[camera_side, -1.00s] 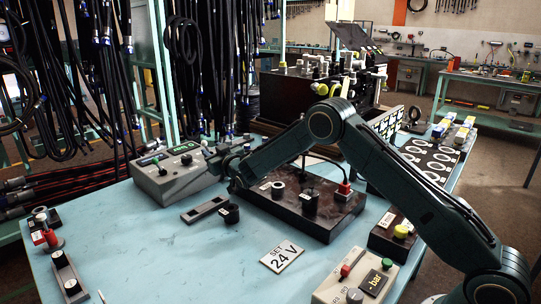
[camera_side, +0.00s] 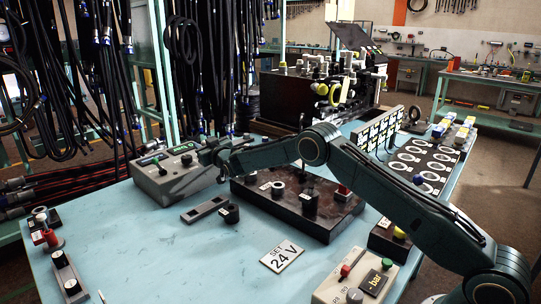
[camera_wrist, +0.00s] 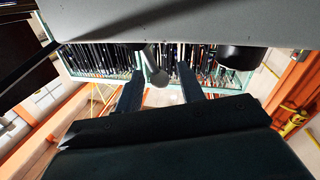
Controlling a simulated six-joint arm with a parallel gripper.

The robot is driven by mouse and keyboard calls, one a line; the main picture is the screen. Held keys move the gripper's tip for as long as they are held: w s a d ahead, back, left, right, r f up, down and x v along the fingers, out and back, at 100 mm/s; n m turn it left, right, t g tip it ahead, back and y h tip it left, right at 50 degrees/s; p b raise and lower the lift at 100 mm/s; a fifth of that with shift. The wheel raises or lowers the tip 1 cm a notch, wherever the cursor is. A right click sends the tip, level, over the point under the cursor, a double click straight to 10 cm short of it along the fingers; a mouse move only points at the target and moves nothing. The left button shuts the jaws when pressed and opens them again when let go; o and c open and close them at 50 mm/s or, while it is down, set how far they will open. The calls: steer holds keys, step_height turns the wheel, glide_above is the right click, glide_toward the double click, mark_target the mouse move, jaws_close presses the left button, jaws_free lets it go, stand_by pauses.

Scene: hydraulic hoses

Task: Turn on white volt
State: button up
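A pale grey box (camera_side: 172,182) with a small display and green-marked controls stands at the left back of the blue table. My gripper (camera_side: 214,157) is at its right end, close to the front face. In the wrist view the box (camera_wrist: 190,20) fills the top of the picture. A small grey lever (camera_wrist: 153,62) with a rounded end sticks out from it, between the two fingers of my gripper (camera_wrist: 160,72). The fingers stand apart, with gaps to the lever. A black knob (camera_wrist: 241,58) is to the right. A "SET 24 V" sign (camera_side: 282,256) lies on the table.
A dark box with knobs (camera_side: 297,206) stands under my forearm. A flat grey bar (camera_side: 204,210) and black knob (camera_side: 231,214) lie before it. A "bar" control box (camera_side: 355,278) is at the front right.

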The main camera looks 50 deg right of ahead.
steer(key=shift+w+d, duration=0.1)
steer(key=shift+w, duration=0.15)
jaws_close()
steer(key=shift+d+m, duration=0.15)
steer(key=shift+m, duration=0.15)
steer(key=m, duration=0.1)
steer(key=d+m, duration=0.1)
steer(key=m, duration=0.1)
steer(key=shift+d+r+g, duration=0.2)
steer(key=shift+g, duration=0.2)
steer(key=shift+d+f+m+g+y, duration=0.15)
steer(key=shift+d+m+y, duration=0.25)
steer(key=shift+m, duration=0.75)
steer(key=shift+d+f+m+g+y, duration=0.1)
steer(key=shift+d+m+g+y, duration=0.1)
steer(key=shift+d+m, duration=0.7)
steer(key=shift+a+m, duration=0.25)
